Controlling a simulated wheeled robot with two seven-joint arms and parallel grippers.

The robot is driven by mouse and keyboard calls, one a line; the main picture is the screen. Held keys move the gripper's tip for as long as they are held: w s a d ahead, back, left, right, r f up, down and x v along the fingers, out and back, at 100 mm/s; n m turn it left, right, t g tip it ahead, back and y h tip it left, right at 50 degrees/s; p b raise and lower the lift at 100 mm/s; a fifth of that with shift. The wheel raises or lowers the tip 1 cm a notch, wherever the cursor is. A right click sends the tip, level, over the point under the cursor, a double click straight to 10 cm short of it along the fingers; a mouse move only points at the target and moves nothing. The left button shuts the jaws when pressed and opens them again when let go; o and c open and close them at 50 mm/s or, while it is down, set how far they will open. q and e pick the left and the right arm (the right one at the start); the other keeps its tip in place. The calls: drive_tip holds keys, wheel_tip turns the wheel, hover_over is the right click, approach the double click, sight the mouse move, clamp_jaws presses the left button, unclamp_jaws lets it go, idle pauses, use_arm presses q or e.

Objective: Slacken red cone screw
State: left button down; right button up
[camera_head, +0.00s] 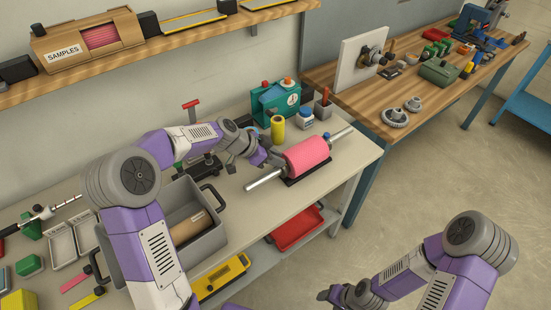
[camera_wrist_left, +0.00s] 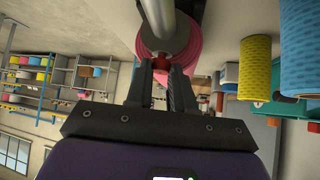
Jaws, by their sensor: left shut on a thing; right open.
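A pink roll (camera_head: 307,156) sits on a metal shaft (camera_head: 264,180) over a dark base (camera_head: 308,173) on the bench. In the left wrist view, the pink roll (camera_wrist_left: 197,58) and shaft show close up at the top. My left gripper (camera_head: 268,158) is at the near-left end of the roll. Its fingers (camera_wrist_left: 161,72) are shut on the small red cone screw (camera_wrist_left: 160,63) beside the shaft. The screw is hidden in the head view. My right gripper (camera_head: 333,297) is open, low at the bottom of the head view, away from the bench.
A grey bin (camera_head: 212,238) with a brown roll lies left. A wooden table (camera_head: 372,104) is at the back right. Open floor lies to the right.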

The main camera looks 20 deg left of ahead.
use_arm(q)
drive_tip(key=shift+s+d+n+t+y+b, duration=0.2)
drive_tip(key=shift+n+t+y+b, duration=0.4)
drive_tip(key=shift+n+b, duration=0.35)
drive_tip(key=shift+s+n, duration=0.1)
drive_tip(key=shift+n, duration=0.45)
drive_tip(key=shift+d+r+n+t+y+p, duration=0.1)
drive_tip(key=shift+d+n+t+y+p, duration=0.05)
drive_tip(key=shift+n+t+y+p, duration=0.3)
drive_tip(key=shift+d+n+y+p, duration=0.3)
drive_tip(key=shift+n+y+p, duration=1.7)
drive_tip(key=shift+p, duration=1.95)
drive_tip(key=shift+d+n+y+p, duration=0.3)
drive_tip(key=shift+n+y+p, duration=1.15)
drive_tip(key=shift+n+p, duration=1.85)
drive_tip(key=shift+d+n+y+p, duration=0.3)
drive_tip(key=shift+n+y+p, duration=1.35)
drive_tip(key=shift+p, duration=3)
drive_tip(key=c, duration=1)
unclamp_jaws()
drive_tip(key=shift+d, duration=0.15)
